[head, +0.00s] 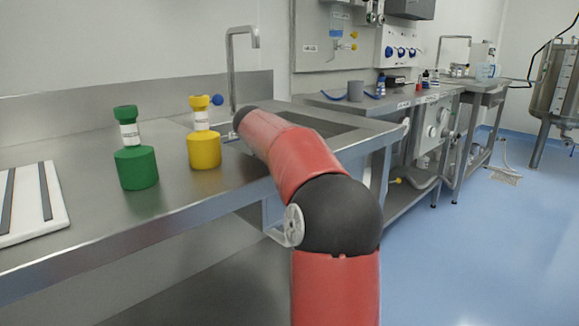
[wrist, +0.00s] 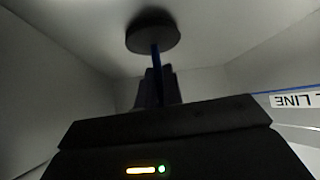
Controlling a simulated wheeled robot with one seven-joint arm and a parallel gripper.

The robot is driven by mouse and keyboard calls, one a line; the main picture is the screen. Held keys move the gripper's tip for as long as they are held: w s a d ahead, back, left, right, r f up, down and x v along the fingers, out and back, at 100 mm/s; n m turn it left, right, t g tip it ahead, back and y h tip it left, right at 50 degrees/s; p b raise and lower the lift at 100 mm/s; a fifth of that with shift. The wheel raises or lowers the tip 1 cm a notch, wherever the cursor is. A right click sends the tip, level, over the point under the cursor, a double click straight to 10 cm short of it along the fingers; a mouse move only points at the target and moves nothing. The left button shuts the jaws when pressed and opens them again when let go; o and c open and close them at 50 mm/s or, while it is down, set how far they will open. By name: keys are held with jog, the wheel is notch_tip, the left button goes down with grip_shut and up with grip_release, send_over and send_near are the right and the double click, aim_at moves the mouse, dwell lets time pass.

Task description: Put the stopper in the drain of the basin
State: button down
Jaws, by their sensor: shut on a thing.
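In the wrist view my gripper (wrist: 157,88) is shut on the thin blue stem of the stopper (wrist: 152,32). The stopper is a dark round disc beyond the fingertips. My gripper is inside the basin, whose pale grey walls (wrist: 60,60) rise around it. The drain is not visible, and I cannot tell whether the disc touches the basin's floor. In the head view the basin (head: 335,126) is a sunken sink in the steel counter. My red arm reaches over its near left side and hides the gripper and stopper there.
A tall faucet (head: 231,70) stands behind the basin. Yellow (head: 204,150) and green (head: 136,168) weighted bottles stand on the counter left of my arm. A white board (head: 40,200) lies farther left. A blue line and a label (wrist: 295,101) mark the basin wall.

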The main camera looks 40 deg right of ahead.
jog(key=c, duration=1.5)
grip_release()
jog(key=shift+o, duration=0.2)
notch_tip(320, 180, up, 20)
jog(key=p, duration=0.5)
jog(key=shift+f, duration=0.1)
